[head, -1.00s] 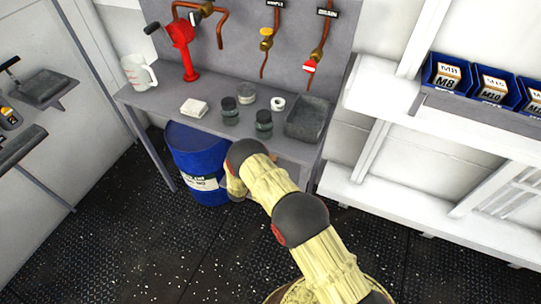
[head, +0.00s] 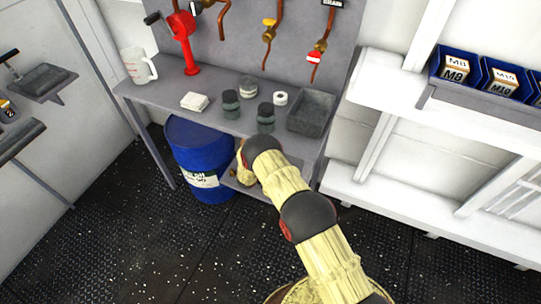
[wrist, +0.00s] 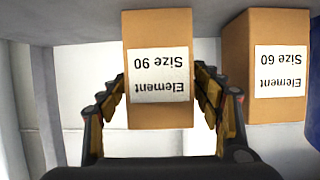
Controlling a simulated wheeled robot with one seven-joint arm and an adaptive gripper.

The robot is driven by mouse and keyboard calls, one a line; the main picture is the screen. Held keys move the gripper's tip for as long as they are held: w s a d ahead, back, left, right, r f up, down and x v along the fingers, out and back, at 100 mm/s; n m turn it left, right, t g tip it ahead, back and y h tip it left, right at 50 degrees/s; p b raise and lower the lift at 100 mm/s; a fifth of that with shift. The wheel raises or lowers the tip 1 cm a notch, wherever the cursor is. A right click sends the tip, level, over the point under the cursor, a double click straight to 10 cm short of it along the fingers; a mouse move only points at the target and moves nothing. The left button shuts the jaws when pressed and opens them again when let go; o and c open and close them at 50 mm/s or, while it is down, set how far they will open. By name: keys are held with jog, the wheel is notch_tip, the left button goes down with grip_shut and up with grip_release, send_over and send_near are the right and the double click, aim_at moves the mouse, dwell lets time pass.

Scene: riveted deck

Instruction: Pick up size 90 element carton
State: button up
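The size 90 element carton (wrist: 158,110) is a brown box with a white label, seen upside down in the wrist view. It stands on a grey shelf surface (wrist: 75,22), which runs along the top of that picture. My gripper (wrist: 160,88) is open, with one finger on each side of the carton. The fingers are very close to its sides; contact is not clear. In the head view, my arm reaches under the workbench, and the carton and my fingers are hidden.
A size 60 element carton (wrist: 268,75) stands close to the right finger in the wrist view. In the head view, a blue drum (head: 196,155) stands left of my arm under the grey bench (head: 170,92). Jars and a tray (head: 311,112) sit on the bench.

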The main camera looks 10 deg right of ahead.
jog(key=c, duration=1.1)
jog(key=shift+c, duration=0.2)
jog(key=shift+r, duration=0.2)
